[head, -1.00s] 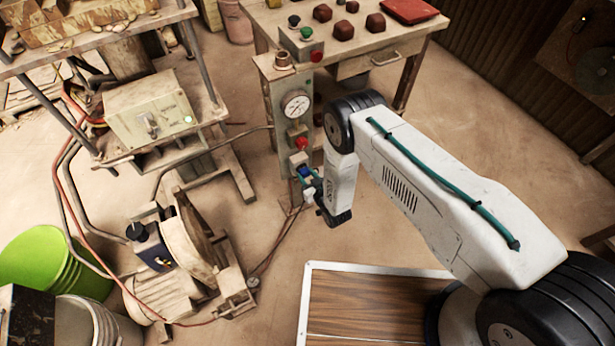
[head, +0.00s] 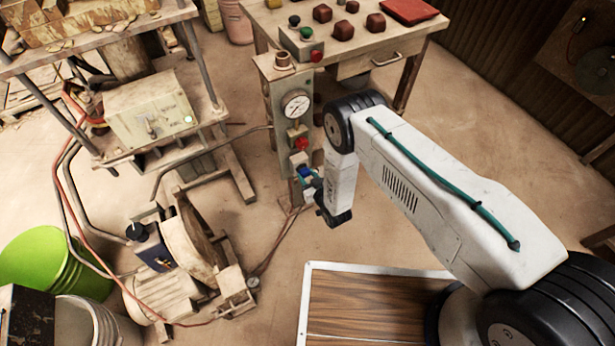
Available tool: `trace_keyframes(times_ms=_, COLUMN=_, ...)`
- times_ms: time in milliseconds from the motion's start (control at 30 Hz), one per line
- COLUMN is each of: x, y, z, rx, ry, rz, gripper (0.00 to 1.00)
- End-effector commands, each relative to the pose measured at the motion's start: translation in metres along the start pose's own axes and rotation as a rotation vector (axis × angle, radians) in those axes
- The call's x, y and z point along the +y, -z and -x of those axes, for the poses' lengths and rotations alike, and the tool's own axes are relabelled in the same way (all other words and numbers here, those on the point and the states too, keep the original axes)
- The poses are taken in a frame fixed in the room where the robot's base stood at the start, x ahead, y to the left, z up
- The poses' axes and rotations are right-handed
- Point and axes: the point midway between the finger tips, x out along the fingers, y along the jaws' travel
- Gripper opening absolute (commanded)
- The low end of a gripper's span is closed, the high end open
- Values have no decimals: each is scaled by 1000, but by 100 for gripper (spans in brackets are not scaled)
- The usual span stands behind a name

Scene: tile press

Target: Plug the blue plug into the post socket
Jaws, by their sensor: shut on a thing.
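The post (head: 281,125) stands in the middle of the head view, with a round gauge and a red button on its front. The blue plug (head: 305,172) is small in the picture, low on the post's front face. My gripper (head: 310,186) is at the plug, shut on it, and reaches in from the right. The post socket is hidden behind the plug and the gripper. I cannot tell whether the plug is inside the socket or just in front of it.
A press with a control box (head: 152,117) stands at left, and a pump motor (head: 165,285) sits on the floor below it. A table (head: 385,45) with dark red blocks is behind the post. A green bucket (head: 45,265) is at lower left.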

Motion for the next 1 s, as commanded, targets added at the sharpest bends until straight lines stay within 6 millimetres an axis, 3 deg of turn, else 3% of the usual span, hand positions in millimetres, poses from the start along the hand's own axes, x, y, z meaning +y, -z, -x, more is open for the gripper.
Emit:
trace_keyframes(times_ms=800, x=0, y=3, z=-11, rx=1, ry=0, rz=0, gripper=9)
trace_keyframes(times_ms=833, x=0, y=3, z=-11, rx=1, ry=0, rz=0, gripper=38)
trace_keyframes(times_ms=900, x=0, y=3, z=-11, rx=1, ry=0, rz=0, gripper=58)
trace_keyframes(times_ms=1000, x=0, y=3, z=-11, rx=1, ry=0, rz=0, gripper=61)
